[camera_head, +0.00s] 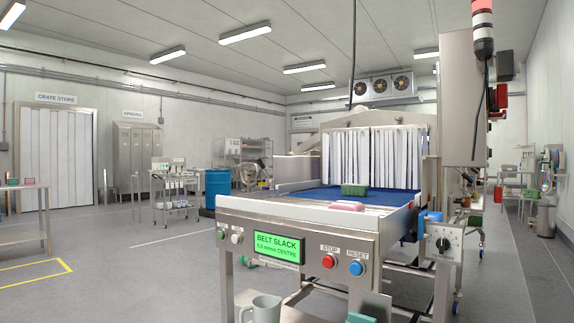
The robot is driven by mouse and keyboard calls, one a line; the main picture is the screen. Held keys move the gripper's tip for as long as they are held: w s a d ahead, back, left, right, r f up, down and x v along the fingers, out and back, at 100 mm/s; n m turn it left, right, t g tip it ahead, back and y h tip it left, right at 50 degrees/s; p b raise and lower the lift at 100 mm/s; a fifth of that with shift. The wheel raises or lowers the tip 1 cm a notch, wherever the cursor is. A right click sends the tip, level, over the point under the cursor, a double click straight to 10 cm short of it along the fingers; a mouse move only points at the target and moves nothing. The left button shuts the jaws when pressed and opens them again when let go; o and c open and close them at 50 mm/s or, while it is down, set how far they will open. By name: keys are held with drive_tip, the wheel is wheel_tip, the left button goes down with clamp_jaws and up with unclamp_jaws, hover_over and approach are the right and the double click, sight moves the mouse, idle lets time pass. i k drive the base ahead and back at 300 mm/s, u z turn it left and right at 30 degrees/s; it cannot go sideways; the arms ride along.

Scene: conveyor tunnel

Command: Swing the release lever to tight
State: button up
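The conveyor (285,212) stands right of centre, with a blue belt (315,194) running back to a strip curtain. Its green display (276,246) reads "BELT SLACK" with a smaller line under it. My gripper is not in view.
A green block (354,189) and a pink block (346,206) lie at the belt's near end. Red (328,261) and blue (356,268) buttons are on the front panel. The floor to the left is open.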

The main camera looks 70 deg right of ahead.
sight(258, 159)
drive_tip(key=k, duration=0.25)
drive_tip(key=z, duration=0.7)
